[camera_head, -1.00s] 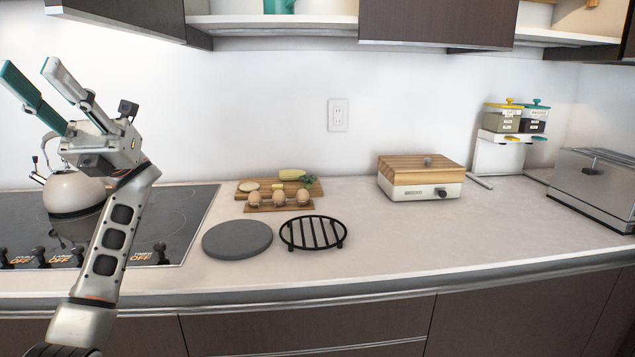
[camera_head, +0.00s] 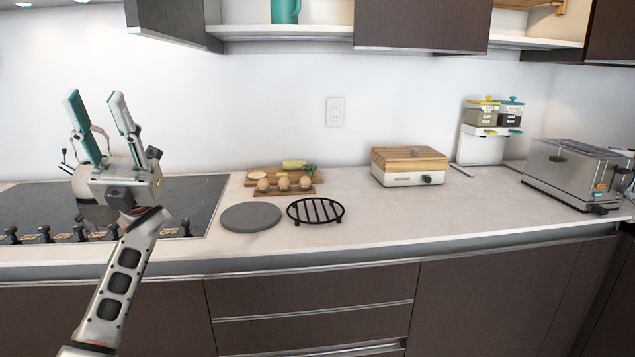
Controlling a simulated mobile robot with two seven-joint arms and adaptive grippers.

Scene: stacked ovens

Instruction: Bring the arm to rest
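My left gripper (camera_head: 97,130) is raised in front of the cooktop at the left of the head view. Its two fingers, with teal inner faces, point up and stand apart with nothing between them. The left arm rises from the bottom left, in front of the drawers and the counter edge. The gripper hides part of the kettle (camera_head: 84,185) on the cooktop. My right arm and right gripper are out of the picture.
The black cooktop (camera_head: 195,197) has knobs along its front. On the counter are a grey round plate (camera_head: 250,217), a black trivet (camera_head: 315,211), an egg holder (camera_head: 262,189), a wood-topped box (camera_head: 410,167) and a toaster (camera_head: 572,175). The counter's middle right is clear.

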